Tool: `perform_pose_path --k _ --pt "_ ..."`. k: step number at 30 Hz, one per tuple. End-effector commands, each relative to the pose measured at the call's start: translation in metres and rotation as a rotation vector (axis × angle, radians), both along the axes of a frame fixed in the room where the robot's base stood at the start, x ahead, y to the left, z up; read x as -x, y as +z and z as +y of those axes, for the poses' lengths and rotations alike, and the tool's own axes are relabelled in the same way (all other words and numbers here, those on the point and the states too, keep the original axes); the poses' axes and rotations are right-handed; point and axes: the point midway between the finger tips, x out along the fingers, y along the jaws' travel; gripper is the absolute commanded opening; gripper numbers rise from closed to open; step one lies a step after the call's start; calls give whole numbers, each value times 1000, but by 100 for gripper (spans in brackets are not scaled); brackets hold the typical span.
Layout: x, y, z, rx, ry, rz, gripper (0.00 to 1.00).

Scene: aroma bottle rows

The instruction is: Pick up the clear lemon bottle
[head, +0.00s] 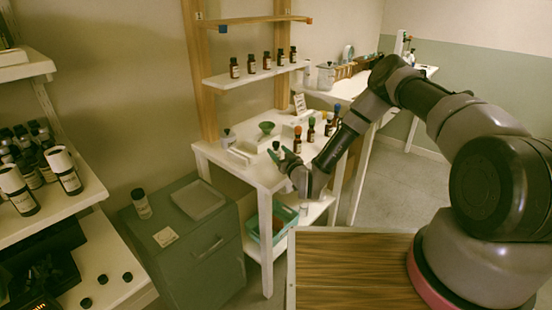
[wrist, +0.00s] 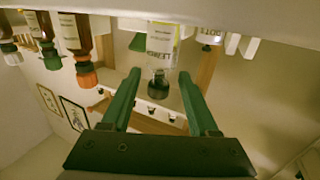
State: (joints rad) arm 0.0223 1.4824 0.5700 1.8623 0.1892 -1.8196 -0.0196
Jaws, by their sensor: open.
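The clear lemon bottle (wrist: 161,42) shows in the wrist view, which is upside down. It has a pale yellow label reading partly "LEMON" and a dark round cap. My gripper (wrist: 160,76) is open, with one green finger on each side of the bottle's cap end. The fingers look apart from the bottle, with nothing held. In the head view my gripper (head: 279,154) is low over the front part of the white table (head: 243,171). A small bottle with a dark cap (head: 276,146) shows just behind the fingers; I cannot tell for sure that it is the lemon one.
Brown bottles with orange, green and red caps (head: 311,129) stand to the right on the table. A green cone-shaped item (head: 266,127) and another bottle (head: 228,138) stand at the back. Dark bottles line the shelf (head: 240,78) above. A grey cabinet (head: 187,245) stands left.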

Motion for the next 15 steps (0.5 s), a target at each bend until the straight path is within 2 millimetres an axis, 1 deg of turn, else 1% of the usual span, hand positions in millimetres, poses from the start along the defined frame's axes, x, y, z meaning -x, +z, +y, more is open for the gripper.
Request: perform_pose_path --k 1,3,6,13,14,15 --pt "-7 0 5 1 1 -3 60" --pt "-15 0 8 0 0 -2 60" --pt "-20 0 11 0 0 -1 60" --pt "-21 0 11 0 0 0 60" --pt "-21 0 11 0 0 0 49" --pt "-21 0 11 0 0 0 34"
